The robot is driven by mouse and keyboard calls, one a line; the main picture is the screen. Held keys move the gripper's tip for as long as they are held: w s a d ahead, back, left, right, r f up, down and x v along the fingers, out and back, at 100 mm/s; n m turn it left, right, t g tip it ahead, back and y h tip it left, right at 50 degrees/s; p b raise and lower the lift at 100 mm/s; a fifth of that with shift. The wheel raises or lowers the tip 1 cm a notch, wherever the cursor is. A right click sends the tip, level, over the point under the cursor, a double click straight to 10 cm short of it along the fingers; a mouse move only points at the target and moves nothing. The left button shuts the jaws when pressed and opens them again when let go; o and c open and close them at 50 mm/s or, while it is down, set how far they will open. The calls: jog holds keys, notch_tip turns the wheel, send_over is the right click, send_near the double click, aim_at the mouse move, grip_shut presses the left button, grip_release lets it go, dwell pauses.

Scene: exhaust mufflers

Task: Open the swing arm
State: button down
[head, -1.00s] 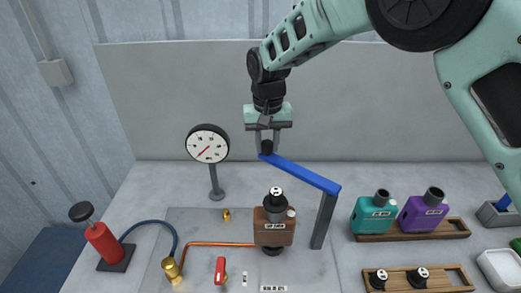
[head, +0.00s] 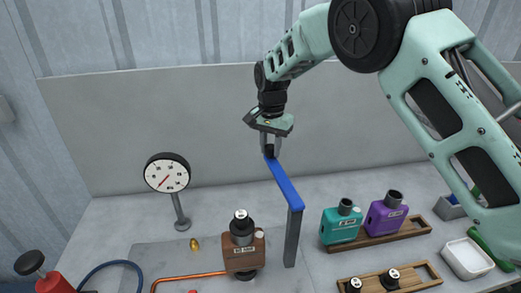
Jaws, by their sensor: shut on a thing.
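The blue swing arm (head: 286,187) sits on top of an upright grey post (head: 293,238). It slants back from the post toward the upper left, clear of the brown muffler. My gripper (head: 271,147) is shut on the dark knob at the arm's far end. The brown muffler (head: 243,258) stands left of the post with a black capped piece (head: 241,228) on top. Its label is too small to read surely.
A pressure gauge (head: 167,174) stands at the left, near a red pump (head: 50,282). Teal (head: 340,226) and purple (head: 386,215) mufflers stand on a wooden rack at the right. A wooden tray (head: 425,278) holds black pieces. A white bin (head: 467,257) is far right.

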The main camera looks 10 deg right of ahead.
jog(key=shift+w+d+r+m, duration=0.15)
jog(key=shift+d+m, duration=0.15)
jog(key=shift+d, duration=0.3)
jog(key=c, duration=1.1)
grip_release()
notch_tip(320, 180, up, 17)
jog(key=b, duration=0.4)
jog(key=shift+r, duration=0.15)
